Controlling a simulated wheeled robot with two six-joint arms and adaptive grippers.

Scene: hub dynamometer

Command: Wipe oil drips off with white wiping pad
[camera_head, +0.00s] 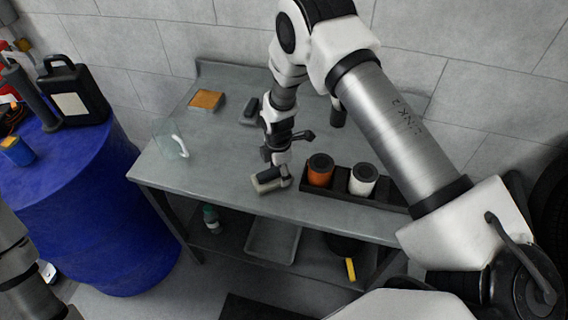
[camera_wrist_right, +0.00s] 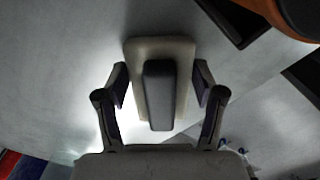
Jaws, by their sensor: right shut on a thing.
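The white wiping pad (camera_head: 266,186) is an off-white block with a dark grip on top, low at the bench's front edge. In the right wrist view the pad (camera_wrist_right: 135,60) lies straight ahead, with its dark grip (camera_wrist_right: 159,95) between the fingers. My right gripper (camera_head: 277,163) points down and is shut on the pad's grip; it also shows in the wrist view (camera_wrist_right: 160,85). Whether the pad touches the bench top is hard to tell. I cannot make out any oil drips. My left gripper is out of view; only part of my left arm shows at lower left.
The grey bench (camera_head: 220,170) holds a black tray (camera_head: 340,186) with an orange canister (camera_head: 319,172) and a white one (camera_head: 362,181), just right of the pad. A yellow-orange block (camera_head: 206,100) and a clear mug (camera_head: 168,138) stand left. A blue drum (camera_head: 90,210) is beside the bench.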

